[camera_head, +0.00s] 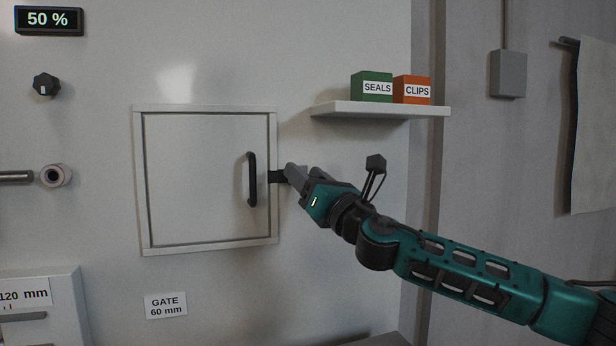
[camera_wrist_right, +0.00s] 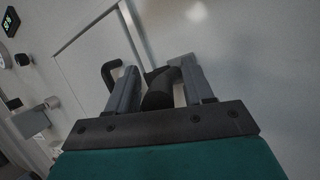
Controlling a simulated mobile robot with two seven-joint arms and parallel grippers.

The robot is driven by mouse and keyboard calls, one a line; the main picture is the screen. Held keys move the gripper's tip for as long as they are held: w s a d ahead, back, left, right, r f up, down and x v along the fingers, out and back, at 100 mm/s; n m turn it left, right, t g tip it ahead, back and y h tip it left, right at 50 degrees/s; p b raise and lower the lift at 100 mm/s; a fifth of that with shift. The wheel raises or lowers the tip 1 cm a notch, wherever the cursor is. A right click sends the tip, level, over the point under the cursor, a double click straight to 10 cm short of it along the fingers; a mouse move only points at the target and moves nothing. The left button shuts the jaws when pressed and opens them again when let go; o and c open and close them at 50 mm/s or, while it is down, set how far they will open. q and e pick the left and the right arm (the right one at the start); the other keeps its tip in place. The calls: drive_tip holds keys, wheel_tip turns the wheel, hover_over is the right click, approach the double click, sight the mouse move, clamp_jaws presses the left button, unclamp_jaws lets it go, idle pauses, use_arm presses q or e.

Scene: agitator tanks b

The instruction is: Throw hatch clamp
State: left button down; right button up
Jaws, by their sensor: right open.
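The hatch (camera_head: 205,180) is a closed pale square door in a frame on the wall, with a black bar handle (camera_head: 252,179) near its right edge. The black hatch clamp (camera_head: 275,177) sits at the right side of the frame, partly hidden by my right gripper (camera_head: 292,173). In the wrist view the dark clamp (camera_wrist_right: 158,92) lies between the two grey fingers of my right gripper (camera_wrist_right: 162,85), which are apart. Whether either finger touches it I cannot tell. The handle also shows in the wrist view (camera_wrist_right: 108,73), left of the fingers. My left gripper is not in view.
A shelf (camera_head: 380,110) with a green SEALS box (camera_head: 371,87) and an orange CLIPS box (camera_head: 412,90) juts out above my right arm. A knob (camera_head: 46,84) and a 50 % display (camera_head: 48,20) are at the upper left.

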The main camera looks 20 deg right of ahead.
drive_tip(key=shift+c, duration=0.3)
clamp_jaws()
idle(0.3)
